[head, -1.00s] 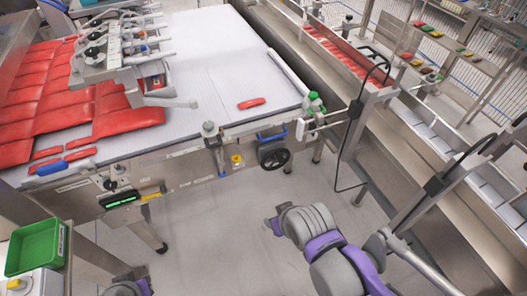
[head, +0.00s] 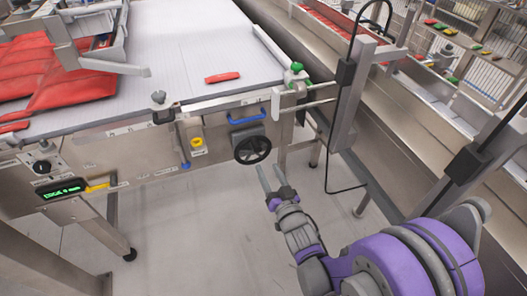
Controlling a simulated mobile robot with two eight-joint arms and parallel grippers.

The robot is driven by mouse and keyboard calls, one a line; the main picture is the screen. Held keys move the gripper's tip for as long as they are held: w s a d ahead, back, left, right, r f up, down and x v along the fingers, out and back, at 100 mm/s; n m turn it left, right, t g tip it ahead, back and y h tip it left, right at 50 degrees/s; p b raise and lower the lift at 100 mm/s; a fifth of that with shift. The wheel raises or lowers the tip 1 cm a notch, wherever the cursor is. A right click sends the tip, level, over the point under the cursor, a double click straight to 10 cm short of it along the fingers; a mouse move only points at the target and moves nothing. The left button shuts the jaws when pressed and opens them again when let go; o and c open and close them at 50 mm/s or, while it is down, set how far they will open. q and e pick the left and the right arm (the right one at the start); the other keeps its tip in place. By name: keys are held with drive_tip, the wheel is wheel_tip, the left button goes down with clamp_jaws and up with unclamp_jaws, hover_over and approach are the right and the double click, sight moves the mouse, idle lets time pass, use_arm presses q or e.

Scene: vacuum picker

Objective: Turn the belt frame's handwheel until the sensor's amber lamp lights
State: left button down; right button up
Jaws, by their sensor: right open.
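The black spoked handwheel (head: 252,149) is on the front side of the belt frame (head: 130,160), below a blue handle. My right gripper (head: 271,168) is open and empty, its two pale fingers pointing up toward the wheel, just below and right of it in the picture. I see no contact with the wheel. A green-topped fitting (head: 297,69), possibly the sensor, is on a white bracket at the belt's right corner. I make out no lit amber lamp on it. My left gripper is out of view.
A green-lit display (head: 62,190) is on the frame's left, its text hard to read. A red packet (head: 222,77) lies on the white belt, with more red packets at left. A post with a hanging black cable (head: 327,150) stands right of the wheel. The floor below is clear.

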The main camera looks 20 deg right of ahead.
sight(258, 150)
drive_tip(key=w, duration=1)
drive_tip(key=shift+a+b, duration=0.25)
drive_tip(key=shift+b, duration=0.05)
clamp_jaws()
idle(0.9)
